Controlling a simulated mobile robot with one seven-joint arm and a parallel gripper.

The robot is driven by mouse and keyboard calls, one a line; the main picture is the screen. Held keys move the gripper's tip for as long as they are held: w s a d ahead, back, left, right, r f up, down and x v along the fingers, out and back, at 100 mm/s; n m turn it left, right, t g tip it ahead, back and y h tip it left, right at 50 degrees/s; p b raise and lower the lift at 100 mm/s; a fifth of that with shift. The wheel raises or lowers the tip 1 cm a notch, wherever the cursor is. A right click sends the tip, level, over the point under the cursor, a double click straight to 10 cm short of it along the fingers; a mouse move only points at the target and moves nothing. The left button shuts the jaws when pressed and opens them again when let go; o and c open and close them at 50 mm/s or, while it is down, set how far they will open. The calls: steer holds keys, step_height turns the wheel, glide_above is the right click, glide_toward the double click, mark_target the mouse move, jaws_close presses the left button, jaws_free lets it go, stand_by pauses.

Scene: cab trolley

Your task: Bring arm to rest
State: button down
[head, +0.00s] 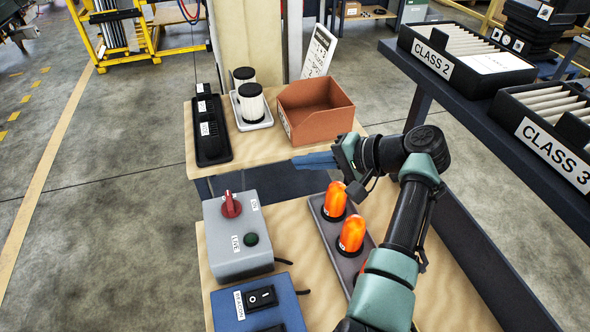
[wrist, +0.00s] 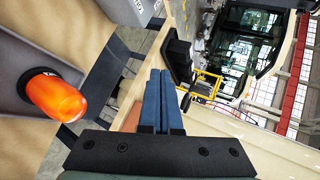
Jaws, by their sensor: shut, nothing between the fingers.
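My arm reaches in from the lower right in the head view. My gripper (head: 296,161) points left, above the gap between the two wooden trolley surfaces and just in front of the brown bin (head: 318,110). Its blue fingers are together with nothing between them; they also show shut in the wrist view (wrist: 161,75). Two lit orange beacons (head: 335,199) and (head: 351,234) stand on a grey plate below my wrist. One orange beacon (wrist: 57,96) shows at the left of the wrist view.
A grey switch box (head: 237,258) with a red knob and a blue rocker-switch box (head: 262,318) stand on the near surface. Two white canisters (head: 251,103) and a black holder (head: 211,140) are on the far surface. Black trays (head: 462,65) labelled CLASS 2 and CLASS 3 stand right.

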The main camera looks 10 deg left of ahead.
steer(key=shift+a, duration=0.1)
stand_by(0.4)
steer(key=s+d+r+n+t+h, duration=0.1)
steer(key=d+r+n+t+h, duration=0.1)
steer(key=r+t+h, duration=0.35)
steer(key=s+d+r+n+t+h, duration=0.1)
steer(key=d+r+t+h, duration=0.25)
steer(key=r, duration=0.25)
steer(key=s+r+t, duration=0.5)
steer(key=s+r, duration=0.1)
steer(key=r, duration=0.6)
steer(key=s+r+t+h+p, duration=0.1)
steer(key=s+r+t, duration=0.3)
steer(key=r, duration=0.8)
steer(key=s+r+t+h+p, duration=0.1)
steer(key=s+r+t, duration=0.4)
steer(key=s+r, duration=0.4)
step_height(320, 180, up, 4)
steer(key=shift+d+n+t, duration=0.15)
steer(key=shift+n+t, duration=0.15)
